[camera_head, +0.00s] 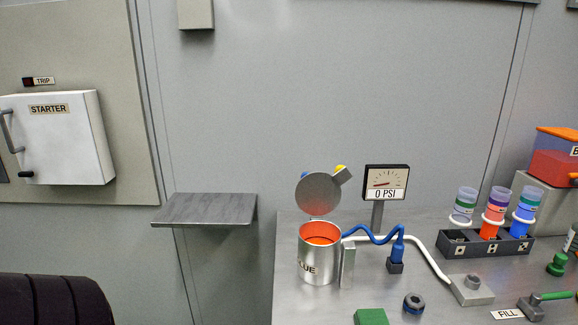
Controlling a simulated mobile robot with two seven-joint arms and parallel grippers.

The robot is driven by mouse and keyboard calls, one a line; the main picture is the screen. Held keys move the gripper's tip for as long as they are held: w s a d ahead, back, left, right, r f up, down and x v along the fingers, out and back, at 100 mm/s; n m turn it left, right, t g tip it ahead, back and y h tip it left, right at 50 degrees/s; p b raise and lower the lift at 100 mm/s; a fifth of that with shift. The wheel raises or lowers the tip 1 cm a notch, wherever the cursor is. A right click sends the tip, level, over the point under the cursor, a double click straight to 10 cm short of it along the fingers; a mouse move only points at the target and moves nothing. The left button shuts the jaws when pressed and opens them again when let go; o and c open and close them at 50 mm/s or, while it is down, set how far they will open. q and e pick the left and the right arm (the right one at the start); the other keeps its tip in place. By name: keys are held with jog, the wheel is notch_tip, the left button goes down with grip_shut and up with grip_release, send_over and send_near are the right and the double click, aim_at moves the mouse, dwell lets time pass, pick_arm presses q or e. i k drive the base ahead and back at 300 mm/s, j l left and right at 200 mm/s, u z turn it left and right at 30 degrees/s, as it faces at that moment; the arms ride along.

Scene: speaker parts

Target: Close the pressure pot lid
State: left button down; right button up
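The pressure pot (318,266) is a silver cylinder with a partly hidden label, standing on the metal table. Its mouth is uncovered and shows orange inside. The round grey lid (318,194) stands tilted up at the back of the rim, with a grey tab at its upper right and small blue and yellow parts behind it. The pot is open. A gauge (386,183) behind it reads 0 PSI. Neither of my grippers is in view.
A blue hose (372,238) and a white hose (430,262) run right from the pot. A rack (485,244) with coloured bottles stands at the right. A green block (371,317) and a dark ring (413,303) lie in front. A grey shelf (205,210) juts out at the left.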

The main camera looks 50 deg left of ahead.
aim_at(319, 193)
jog(key=k+j, duration=0.1)
jog(key=j, duration=0.35)
jog(key=k+j, duration=0.15)
jog(key=j, duration=0.3)
jog(key=k+j, duration=0.1)
jog(key=j, duration=0.35)
jog(key=k+j, duration=0.15)
jog(key=j, duration=0.35)
jog(key=k+j, duration=0.1)
jog(key=j, duration=0.35)
